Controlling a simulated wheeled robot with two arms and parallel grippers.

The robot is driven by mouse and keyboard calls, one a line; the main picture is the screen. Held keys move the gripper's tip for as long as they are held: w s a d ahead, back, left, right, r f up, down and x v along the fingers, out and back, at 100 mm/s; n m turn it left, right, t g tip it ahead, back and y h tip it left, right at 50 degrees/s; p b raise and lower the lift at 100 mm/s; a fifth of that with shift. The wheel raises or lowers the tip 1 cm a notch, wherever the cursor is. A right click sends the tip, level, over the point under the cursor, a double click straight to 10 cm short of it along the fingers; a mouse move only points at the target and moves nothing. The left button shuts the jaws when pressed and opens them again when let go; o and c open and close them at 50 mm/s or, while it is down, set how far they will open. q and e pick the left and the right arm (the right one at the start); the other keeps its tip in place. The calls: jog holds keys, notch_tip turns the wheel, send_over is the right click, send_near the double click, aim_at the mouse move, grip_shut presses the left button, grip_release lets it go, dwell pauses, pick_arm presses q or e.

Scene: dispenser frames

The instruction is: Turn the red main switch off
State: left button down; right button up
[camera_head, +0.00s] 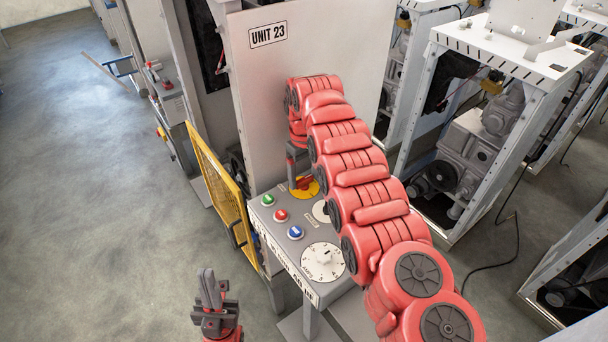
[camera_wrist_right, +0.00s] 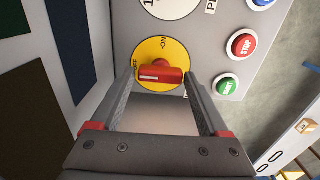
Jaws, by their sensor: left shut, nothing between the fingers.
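The red main switch (camera_head: 305,182) sits on a round yellow plate on the grey sloping control panel, below the UNIT 23 cabinet face. In the right wrist view the red switch handle (camera_wrist_right: 160,76) lies crosswise, with a white mark on its left part. The lettering ON shows above it on the yellow plate (camera_wrist_right: 158,53). My right gripper (camera_wrist_right: 160,80) is open, with one finger on each side of the handle; I cannot tell whether they touch it. In the head view my right gripper (camera_head: 296,160) is partly hidden by my arm. My left gripper (camera_head: 210,288) is shut and empty, left of the panel.
Green (camera_head: 267,200), red (camera_head: 281,215) and blue (camera_head: 295,232) buttons and a white dial (camera_head: 322,262) share the panel (camera_head: 270,228). A yellow mesh guard (camera_head: 220,190) stands to its left. Open machine frames (camera_head: 480,130) stand at right. The floor at left is clear.

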aim_at(304, 179)
jog(key=shift+o, duration=1.3)
jog(key=shift+r, duration=0.1)
jog(key=shift+r, duration=0.35)
notch_tip(304, 179, up, 2)
jog(key=shift+s+r+p, duration=0.1)
jog(key=shift+r+p, duration=0.05)
jog(key=shift+p, duration=0.3)
notch_tip(304, 179, up, 14)
jog(key=p, duration=1.4)
